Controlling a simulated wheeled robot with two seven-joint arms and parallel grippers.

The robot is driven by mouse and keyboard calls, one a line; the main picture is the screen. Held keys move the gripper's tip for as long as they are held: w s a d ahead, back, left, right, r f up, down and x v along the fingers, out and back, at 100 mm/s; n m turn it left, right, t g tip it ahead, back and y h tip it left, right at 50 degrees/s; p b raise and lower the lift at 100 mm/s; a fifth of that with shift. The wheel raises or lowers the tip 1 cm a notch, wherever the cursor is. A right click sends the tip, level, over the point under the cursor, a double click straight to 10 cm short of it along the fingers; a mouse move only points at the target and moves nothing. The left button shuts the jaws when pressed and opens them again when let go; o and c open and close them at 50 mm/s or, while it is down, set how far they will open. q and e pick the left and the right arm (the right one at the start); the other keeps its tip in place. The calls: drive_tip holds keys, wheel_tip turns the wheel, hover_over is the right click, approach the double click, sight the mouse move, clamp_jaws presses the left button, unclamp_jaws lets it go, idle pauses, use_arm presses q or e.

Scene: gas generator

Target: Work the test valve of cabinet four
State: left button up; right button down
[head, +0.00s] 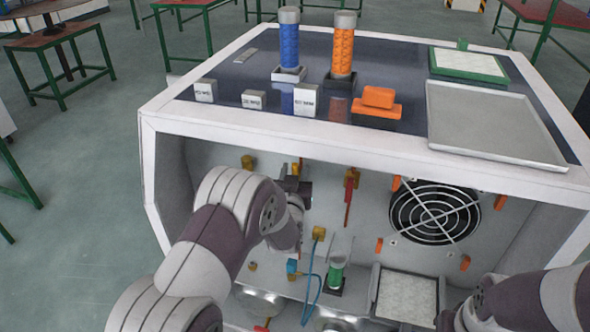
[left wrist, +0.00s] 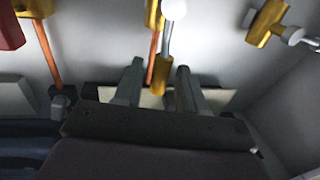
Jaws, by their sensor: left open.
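My left gripper (head: 303,190) reaches into the open front of the cabinet (head: 290,137), near its back wall. It is small and partly covered by my arm there. In the left wrist view its two fingers (left wrist: 158,88) are apart. A brass valve fitting (left wrist: 160,75) with a pale lever and a white knob shows at and above the gap between the fingertips. I cannot tell whether they touch it. Another brass valve (left wrist: 265,24) with a grey handle is at the upper right. No number is readable, so I cannot tell which is the test valve. My right gripper (head: 455,320) is mostly cut off at the lower right.
A red-handled part (head: 349,192), a round fan grille (head: 434,212) and a blue hose (head: 311,285) are inside the cabinet. Blue (head: 289,40) and orange (head: 343,45) cylinders and a grey tray (head: 493,128) are on top. The cabinet's side walls and top edge bound the opening.

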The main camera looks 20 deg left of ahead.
use_arm(q)
drive_tip(key=shift+w+a, duration=0.1)
drive_tip(key=shift+w, duration=0.45)
drive_tip(key=shift+c, duration=0.3)
clamp_jaws()
